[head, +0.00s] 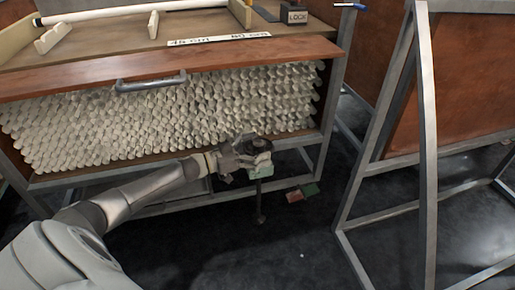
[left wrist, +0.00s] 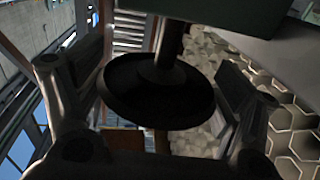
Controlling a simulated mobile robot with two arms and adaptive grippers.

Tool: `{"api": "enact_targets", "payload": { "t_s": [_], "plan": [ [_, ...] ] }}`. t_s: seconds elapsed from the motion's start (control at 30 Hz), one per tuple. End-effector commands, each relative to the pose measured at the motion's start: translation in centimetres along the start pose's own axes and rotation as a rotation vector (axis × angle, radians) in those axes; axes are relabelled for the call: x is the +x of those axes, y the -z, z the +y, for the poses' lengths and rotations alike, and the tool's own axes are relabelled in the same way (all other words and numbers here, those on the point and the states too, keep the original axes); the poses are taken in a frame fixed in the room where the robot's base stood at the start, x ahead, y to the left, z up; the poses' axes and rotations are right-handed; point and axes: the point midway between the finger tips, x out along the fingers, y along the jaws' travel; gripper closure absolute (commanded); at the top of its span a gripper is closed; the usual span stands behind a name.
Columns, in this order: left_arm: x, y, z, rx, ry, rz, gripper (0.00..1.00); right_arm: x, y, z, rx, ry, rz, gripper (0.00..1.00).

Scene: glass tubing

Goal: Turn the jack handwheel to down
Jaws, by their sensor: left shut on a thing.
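The black round handwheel (head: 257,144) sits by a pale green jack body (head: 261,166) at the front of the tube-filled cabinet. A thin dark rod (head: 259,205) runs down below it. My left gripper (head: 244,153) reaches in from the left and is shut on the handwheel. In the left wrist view the handwheel (left wrist: 158,93) is a dark disc on a stem, between the two fingers of my left gripper (left wrist: 165,75). The exact finger contact is too dark to make out. My right gripper is not in view.
The cabinet's wooden front rail (head: 200,64) has a metal handle (head: 150,85). A red and green item (head: 302,192) lies low to the right of the jack. A metal frame (head: 428,140) stands at the right. Dark floor between is mostly clear.

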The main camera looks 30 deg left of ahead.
Motion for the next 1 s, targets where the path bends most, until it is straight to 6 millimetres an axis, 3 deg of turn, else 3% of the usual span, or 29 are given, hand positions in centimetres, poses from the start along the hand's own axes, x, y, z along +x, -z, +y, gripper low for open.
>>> {"api": "enact_targets", "payload": {
  "t_s": [0.07, 0.1, 0.2, 0.67, 1.0],
  "plan": [
    [0.0, 0.0, -0.1, 0.002, 0.003, -0.001, 0.36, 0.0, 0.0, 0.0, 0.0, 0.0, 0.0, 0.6],
    [0.0, 0.0, -0.1, 0.002, 0.003, -0.001, 0.11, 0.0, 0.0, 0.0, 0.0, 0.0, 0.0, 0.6],
    [0.0, 0.0, -0.1, 0.002, 0.002, -0.001, 0.0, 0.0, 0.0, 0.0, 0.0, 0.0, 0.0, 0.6],
    [-0.5, -0.1, 0.0, 0.001, 0.001, -0.003, 0.0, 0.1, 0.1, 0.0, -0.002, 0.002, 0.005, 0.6],
    [-5.7, -0.2, 0.1, 0.0, 0.0, -0.006, 0.0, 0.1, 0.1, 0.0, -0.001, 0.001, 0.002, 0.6]
  ]
}}
